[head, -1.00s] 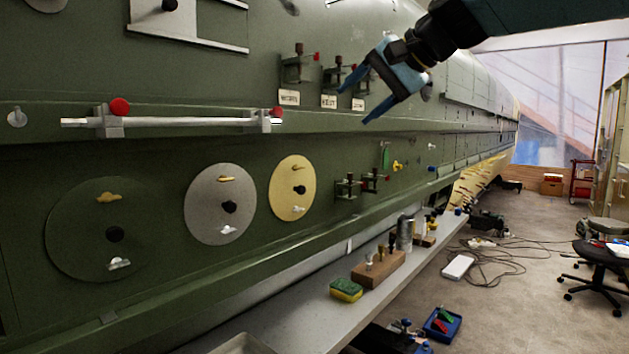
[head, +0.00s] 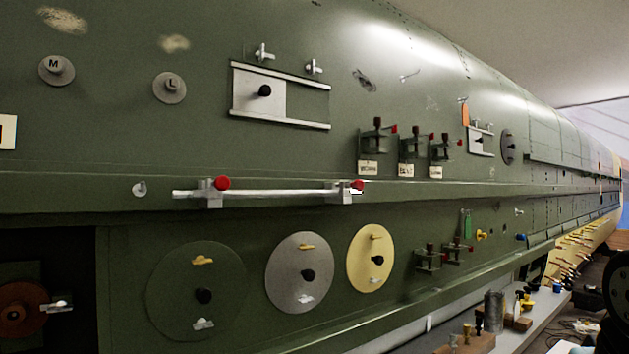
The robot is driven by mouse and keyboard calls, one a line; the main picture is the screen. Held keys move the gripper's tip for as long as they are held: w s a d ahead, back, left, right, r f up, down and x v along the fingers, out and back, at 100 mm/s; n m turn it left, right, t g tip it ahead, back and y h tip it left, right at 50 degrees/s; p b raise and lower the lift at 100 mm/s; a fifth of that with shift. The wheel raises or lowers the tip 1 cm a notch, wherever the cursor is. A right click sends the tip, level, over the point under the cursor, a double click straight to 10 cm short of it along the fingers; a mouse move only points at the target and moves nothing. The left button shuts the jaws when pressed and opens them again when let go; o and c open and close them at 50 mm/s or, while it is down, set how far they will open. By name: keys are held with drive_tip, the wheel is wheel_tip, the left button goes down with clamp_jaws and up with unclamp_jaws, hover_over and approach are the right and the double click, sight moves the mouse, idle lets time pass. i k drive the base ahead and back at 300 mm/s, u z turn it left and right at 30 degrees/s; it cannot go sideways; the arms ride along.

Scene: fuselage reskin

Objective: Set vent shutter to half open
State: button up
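A pale sliding plate (head: 247,92) with a black knob (head: 264,91) sits between two horizontal metal rails on the green fuselage, in the upper middle of the head view. The plate covers the left part of the span between the rails, and bare green panel (head: 308,102) shows on the right. Two small metal latches (head: 263,53) (head: 314,67) stand above the upper rail. A smaller pale plate (head: 478,143) with a dark knob sits farther right, beside an orange tag (head: 465,116). No label shows which is the vent shutter. My gripper is not in view.
A metal bar (head: 275,193) with red knobs runs along the ledge below. Green, grey (head: 292,270) and yellow (head: 365,265) discs are under it. Clamps (head: 377,135) with labels stick out to the right. A bench (head: 545,305) holds tools lower right.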

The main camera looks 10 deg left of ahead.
sight(254, 92)
drive_tip(key=z, duration=1.3)
drive_tip(key=i, duration=0.1)
drive_tip(key=u, duration=2.65)
